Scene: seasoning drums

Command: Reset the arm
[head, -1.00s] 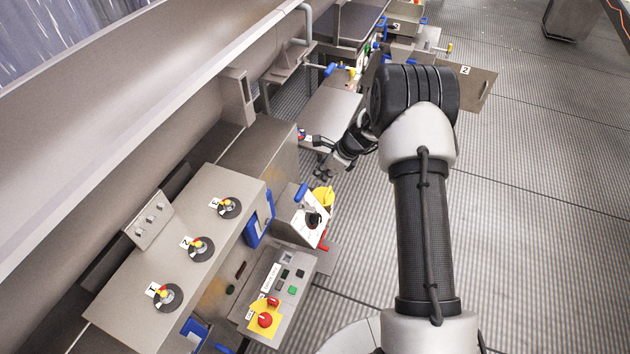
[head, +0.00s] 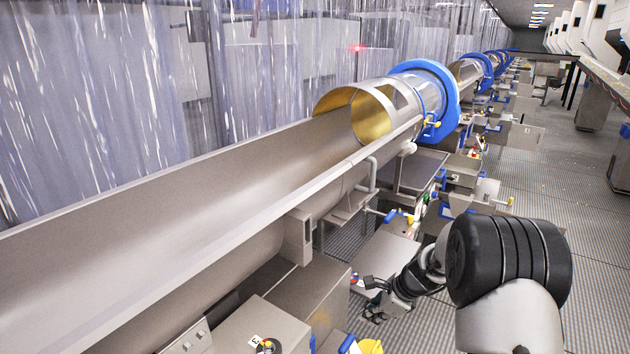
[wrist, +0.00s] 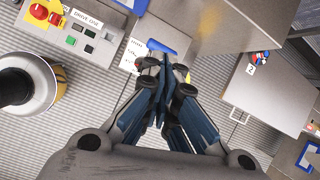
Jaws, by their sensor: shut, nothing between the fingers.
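My gripper (head: 374,314) hangs low in front of the machine boxes in the head view, at the end of my dark, bent arm. In the wrist view my gripper (wrist: 172,68) points away from the camera, its blue-grey fingers closed together with nothing between them. The fingertips show over a blue handle (wrist: 161,47) and a small white label, at an unclear distance. I see no contact with anything. The arm's lower part is cut off at the bottom of the head view.
A long metal trough (head: 200,195) leads to a drum with a blue ring (head: 452,95). Metal boxes (head: 312,290) line its near side. A control panel (wrist: 70,35) with a red knob is upper left in the wrist view. Ribbed floor (head: 565,190) is open at right.

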